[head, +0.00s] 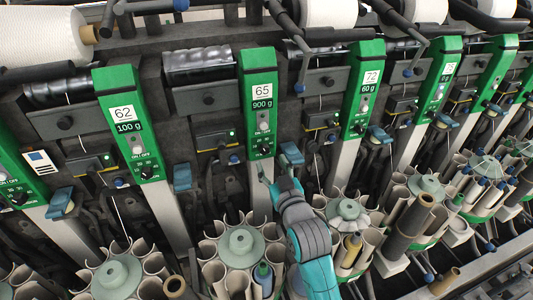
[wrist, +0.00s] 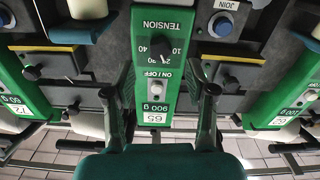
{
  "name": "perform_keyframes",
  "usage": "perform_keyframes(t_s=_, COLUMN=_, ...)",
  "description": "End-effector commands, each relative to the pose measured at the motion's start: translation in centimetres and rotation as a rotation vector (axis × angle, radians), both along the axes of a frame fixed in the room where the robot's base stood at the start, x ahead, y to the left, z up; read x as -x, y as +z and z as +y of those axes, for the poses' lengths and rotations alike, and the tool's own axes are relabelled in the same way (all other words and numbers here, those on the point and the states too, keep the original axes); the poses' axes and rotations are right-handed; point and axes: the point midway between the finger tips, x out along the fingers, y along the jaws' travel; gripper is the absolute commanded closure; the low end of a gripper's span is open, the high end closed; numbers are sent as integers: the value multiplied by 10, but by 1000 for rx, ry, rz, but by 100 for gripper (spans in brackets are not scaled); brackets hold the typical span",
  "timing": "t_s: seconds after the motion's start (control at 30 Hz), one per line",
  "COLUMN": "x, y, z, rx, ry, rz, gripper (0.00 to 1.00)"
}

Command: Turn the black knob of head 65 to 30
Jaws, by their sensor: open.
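Head 65 is the green panel (head: 256,92) labelled 65 and 900 g, upright in the head view. It shows upside down in the middle of the wrist view (wrist: 145,100). Its black knob (wrist: 160,48) sits under the word TENSION, among printed numbers including 30 and 40. The knob carries a small pale mark, but its exact setting is hard to read. In the head view the knob (head: 264,150) is small. My gripper (wrist: 160,88) is open, its two dark fingers on either side of the panel, apart from the knob. In the head view my gripper (head: 270,178) is just below the knob.
A white on/off button (wrist: 155,87) lies close to the knob. Heads 62 (head: 124,115) and 72 (head: 368,85) flank head 65. A blue paddle (head: 290,153) stands right of the knob. A bobbin carousel (head: 240,243) is below.

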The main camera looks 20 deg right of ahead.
Motion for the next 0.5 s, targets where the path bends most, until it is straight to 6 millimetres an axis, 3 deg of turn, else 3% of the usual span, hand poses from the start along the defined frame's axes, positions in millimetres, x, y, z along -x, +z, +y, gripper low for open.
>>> perform_keyframes(t_s=0.2, x=-36, y=1, z=0, rx=0, ry=0, rz=-2, gripper=44)
perform_keyframes(t_s=0.5, x=-55, y=0, z=0, rx=0, ry=0, rz=0, gripper=44)
